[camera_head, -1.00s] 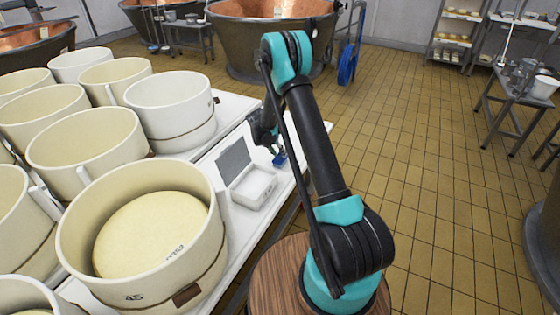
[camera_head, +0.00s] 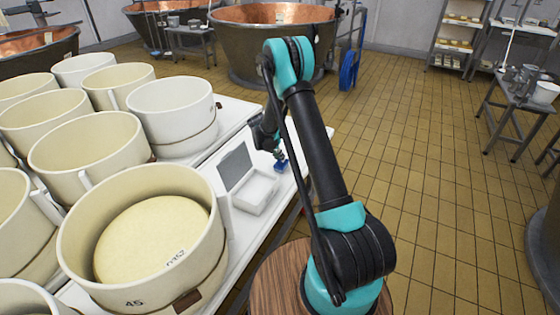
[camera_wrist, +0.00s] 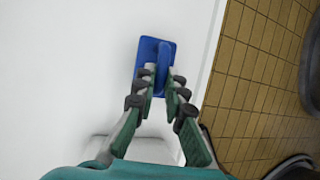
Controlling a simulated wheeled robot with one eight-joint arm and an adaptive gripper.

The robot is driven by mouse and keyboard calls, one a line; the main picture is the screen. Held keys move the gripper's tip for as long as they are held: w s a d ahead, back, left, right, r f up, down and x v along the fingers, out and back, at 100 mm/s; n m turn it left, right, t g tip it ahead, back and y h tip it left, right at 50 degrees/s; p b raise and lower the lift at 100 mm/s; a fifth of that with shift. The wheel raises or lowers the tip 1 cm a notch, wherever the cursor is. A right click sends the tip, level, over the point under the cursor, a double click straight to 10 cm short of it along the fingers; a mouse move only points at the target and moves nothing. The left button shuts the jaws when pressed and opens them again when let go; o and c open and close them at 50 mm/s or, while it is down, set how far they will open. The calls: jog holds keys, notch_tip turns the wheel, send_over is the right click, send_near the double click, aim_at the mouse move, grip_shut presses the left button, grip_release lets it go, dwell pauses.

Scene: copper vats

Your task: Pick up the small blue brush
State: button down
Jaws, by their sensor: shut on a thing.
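The small blue brush (camera_wrist: 145,60) shows in the wrist view over the white table top, with a flat blue body and a raised grip along its right part. My gripper (camera_wrist: 164,84) has its two fingers closed on the near part of the grip. In the head view the brush (camera_head: 281,166) is a small blue spot at the table's right side, under my gripper (camera_head: 277,154). I cannot tell whether the brush touches the table.
A white box with a grey lid standing open (camera_head: 257,190) is close by on the white table (camera_head: 225,262). Several large cream tubs (camera_head: 135,285) crowd the table's left. The table edge and tiled floor (camera_head: 430,190) lie to the right.

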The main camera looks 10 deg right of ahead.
notch_tip(320, 180, up, 20)
jog(key=shift+f, duration=0.15)
jog(key=c, duration=2.2)
grip_release()
grip_shut()
